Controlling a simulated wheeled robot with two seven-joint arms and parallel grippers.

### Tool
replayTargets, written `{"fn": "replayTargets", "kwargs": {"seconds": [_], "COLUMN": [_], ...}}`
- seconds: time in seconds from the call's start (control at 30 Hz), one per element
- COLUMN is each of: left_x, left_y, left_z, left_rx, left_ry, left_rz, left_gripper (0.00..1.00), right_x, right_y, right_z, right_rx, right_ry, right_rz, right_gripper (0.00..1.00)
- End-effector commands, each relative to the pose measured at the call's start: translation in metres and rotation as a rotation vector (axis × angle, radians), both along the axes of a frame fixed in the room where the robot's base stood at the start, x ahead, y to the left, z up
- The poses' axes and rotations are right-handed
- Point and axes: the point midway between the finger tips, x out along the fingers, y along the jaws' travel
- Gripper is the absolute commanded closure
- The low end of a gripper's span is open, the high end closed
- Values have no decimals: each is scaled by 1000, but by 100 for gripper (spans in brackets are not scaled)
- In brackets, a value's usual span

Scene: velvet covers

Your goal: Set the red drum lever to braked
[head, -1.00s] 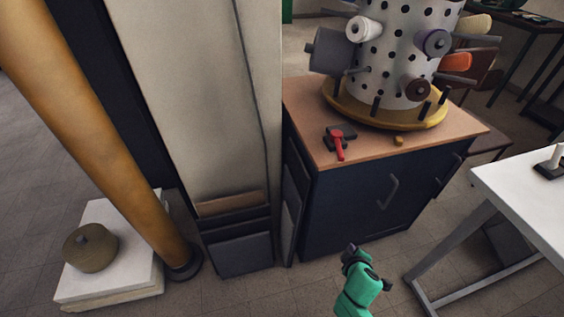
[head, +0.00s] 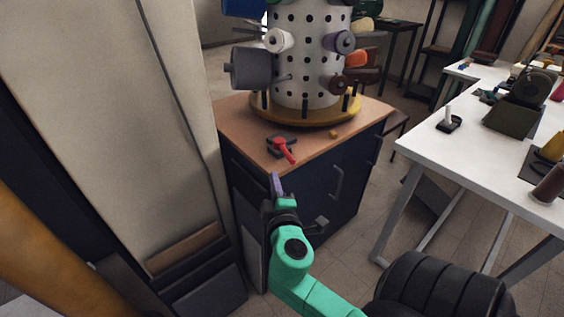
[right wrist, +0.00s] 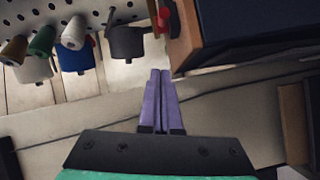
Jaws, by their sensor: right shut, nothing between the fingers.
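The red drum lever (head: 281,150) sits on a dark base near the front edge of the wooden cabinet top (head: 240,125). Its red handle points toward the front right of the top. The perforated white drum (head: 308,75) stands behind it on a yellow round base (head: 285,113). My right gripper (head: 275,178) has purple fingers, shut and empty, just in front of the cabinet's edge below the lever and apart from it in the picture. In the right wrist view the closed fingers (right wrist: 160,75) point toward a partly visible red piece (right wrist: 163,16) beside the cabinet. My left gripper is out of view.
A tall pale panel (head: 110,110) stands close on the left of the cabinet. A white table (head: 415,150) with several items stands on the right. A small wooden block (head: 334,134) lies on the cabinet top, right of the lever.

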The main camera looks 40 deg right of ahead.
Motion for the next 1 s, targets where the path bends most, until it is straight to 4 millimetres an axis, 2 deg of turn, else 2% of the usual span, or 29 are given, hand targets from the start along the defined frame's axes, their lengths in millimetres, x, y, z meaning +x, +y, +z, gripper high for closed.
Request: {"fn": "replayTargets", "kwargs": {"seconds": [0.37, 0.5, 0.6, 1.0], "left_x": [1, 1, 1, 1], "left_y": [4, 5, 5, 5], "left_z": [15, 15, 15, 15], "left_rx": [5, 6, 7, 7], "left_ry": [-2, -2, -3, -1], "left_rz": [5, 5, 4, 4], "left_gripper": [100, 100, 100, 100], "right_x": [70, 62, 59, 58], "right_y": [-44, -66, -76, -80], "right_z": [-2, -13, -16, -17], "right_rx": [-3, -3, -2, 0], "right_ry": [-2, 3, 1, 0], "right_rz": [-2, -1, -1, 1], "right_gripper": [100, 100, 100, 100]}}
